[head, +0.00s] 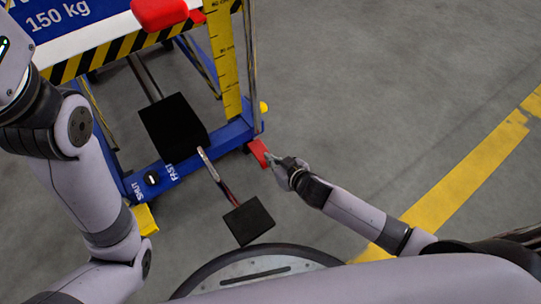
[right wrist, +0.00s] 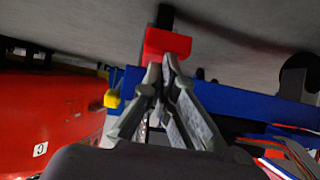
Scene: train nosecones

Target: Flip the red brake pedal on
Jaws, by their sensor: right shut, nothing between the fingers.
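The red brake pedal (head: 257,152) sticks out at the right end of the cart's blue base bar (head: 180,171), low near the floor. In the right wrist view it shows as a red block (right wrist: 167,43) beside the blue bar (right wrist: 228,98). My right gripper (head: 270,158) is shut and empty, with its fingertips right at the pedal. In the right wrist view the fingertips (right wrist: 162,64) overlap the block's lower edge; I cannot tell whether they touch it. My left arm is at the left of the head view, but its gripper is not in view.
The cart's striped lift table (head: 120,45) stands at the upper left with a red object (head: 160,13) on top. Two black pads (head: 172,125) (head: 249,220) are in front. Grey floor with a yellow line (head: 455,180) is clear to the right.

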